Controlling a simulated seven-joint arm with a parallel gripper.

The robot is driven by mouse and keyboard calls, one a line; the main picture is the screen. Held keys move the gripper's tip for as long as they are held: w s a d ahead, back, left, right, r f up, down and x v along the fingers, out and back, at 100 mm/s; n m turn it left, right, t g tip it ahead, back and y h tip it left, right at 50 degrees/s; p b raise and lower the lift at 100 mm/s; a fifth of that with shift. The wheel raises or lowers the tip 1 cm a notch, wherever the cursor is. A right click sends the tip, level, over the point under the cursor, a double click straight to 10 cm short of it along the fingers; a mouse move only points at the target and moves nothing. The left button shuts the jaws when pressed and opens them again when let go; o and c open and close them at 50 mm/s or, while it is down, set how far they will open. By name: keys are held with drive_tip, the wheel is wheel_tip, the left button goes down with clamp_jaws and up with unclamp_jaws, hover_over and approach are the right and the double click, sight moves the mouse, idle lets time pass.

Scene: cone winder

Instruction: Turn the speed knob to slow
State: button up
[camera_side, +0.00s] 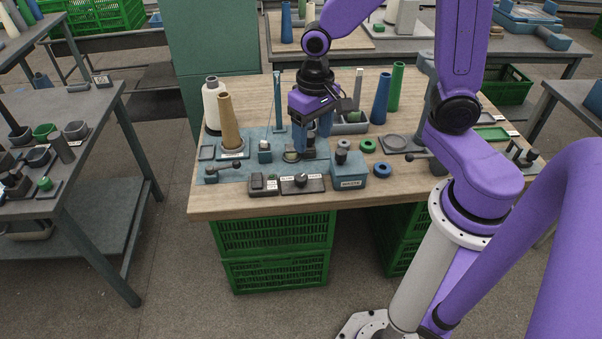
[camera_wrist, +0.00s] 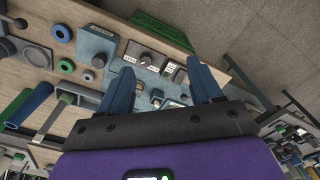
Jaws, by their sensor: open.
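The speed knob (camera_side: 301,178) is a small dark knob on a dark panel (camera_side: 316,186) with white labels, near the front edge of the wooden table. In the wrist view the knob (camera_wrist: 146,58) shows between and beyond my fingertips. The label words and the pointer direction are too small to read surely. My gripper (camera_side: 308,152) is open and empty, pointing down over the blue-grey base plate, behind the panel in the side view. Its two blue fingers (camera_wrist: 160,72) are spread apart in the wrist view. They appear clear of the knob.
A blue-grey labelled box (camera_side: 349,178) stands right of the panel and a small switch box (camera_side: 264,184) left of it. A brown cone (camera_side: 226,122) stands left of my gripper. Blue (camera_side: 381,99) and green (camera_side: 396,87) tubes stand at right. Green and blue rings lie nearby.

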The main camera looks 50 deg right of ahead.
sight(301, 176)
drive_tip(key=w+d+f+m, duration=0.6)
drive_tip(key=w+d+m, duration=0.2)
drive_tip(key=w+m, duration=0.15)
drive_tip(key=shift+m, duration=0.45)
drive_tip(key=f, duration=1.7)
drive_tip(key=shift+s+a+f, duration=0.2)
drive_tip(key=shift+a+f, duration=0.05)
drive_tip(key=shift+f, duration=0.05)
drive_tip(key=c, duration=1.1)
